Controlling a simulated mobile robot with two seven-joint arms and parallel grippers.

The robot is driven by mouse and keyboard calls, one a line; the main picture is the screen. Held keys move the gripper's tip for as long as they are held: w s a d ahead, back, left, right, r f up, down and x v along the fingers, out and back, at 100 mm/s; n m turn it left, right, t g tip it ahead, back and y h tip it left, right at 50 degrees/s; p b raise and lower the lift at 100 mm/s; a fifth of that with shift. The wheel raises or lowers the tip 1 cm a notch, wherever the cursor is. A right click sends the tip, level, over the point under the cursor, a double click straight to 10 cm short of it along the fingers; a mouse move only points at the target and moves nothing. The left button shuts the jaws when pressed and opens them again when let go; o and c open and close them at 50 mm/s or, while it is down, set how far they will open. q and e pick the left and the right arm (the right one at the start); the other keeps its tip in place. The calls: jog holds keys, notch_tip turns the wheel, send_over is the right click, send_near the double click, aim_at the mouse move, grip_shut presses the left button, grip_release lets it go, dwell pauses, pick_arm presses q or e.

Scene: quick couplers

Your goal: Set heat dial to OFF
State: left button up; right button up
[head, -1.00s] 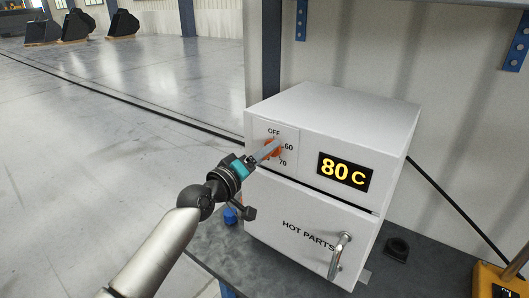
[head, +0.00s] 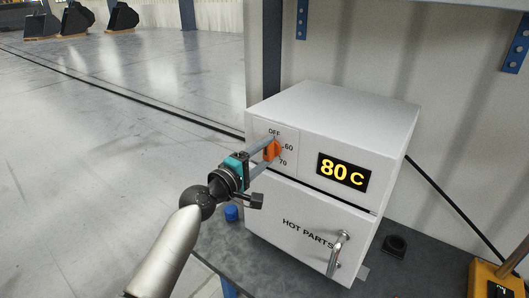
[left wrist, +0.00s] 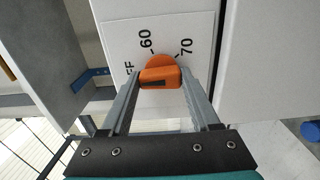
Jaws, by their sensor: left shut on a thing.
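The orange heat dial (head: 272,150) is on the front panel of a white oven (head: 340,118), which is marked OFF, 60 and 70. My left gripper (head: 272,149) is at the dial, with one finger above it and one below. In the left wrist view the dial (left wrist: 160,76) sits between the two fingertips (left wrist: 161,75), and the gripper is shut on it. The OFF label is partly hidden there by a finger. I cannot tell which mark the dial points to. The display (head: 343,172) reads 80 C. My right gripper is not in view.
The oven door (head: 305,235), marked HOT PARTS, has a metal handle (head: 338,254). A blue cap (head: 231,213) and a black ring-like part (head: 395,247) are on the dark bench (head: 405,275). A yellow device (head: 490,277) is at the lower right. Open floor lies to the left.

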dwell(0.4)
pick_arm(q)
jog(key=o, duration=1.4)
jog(key=shift+c, duration=0.2)
jog(key=shift+s+a, duration=0.3)
jog(key=shift+s, duration=0.05)
jog(key=v, duration=1.4)
jog(key=shift+s, duration=0.2)
jog(key=shift+a, duration=0.1)
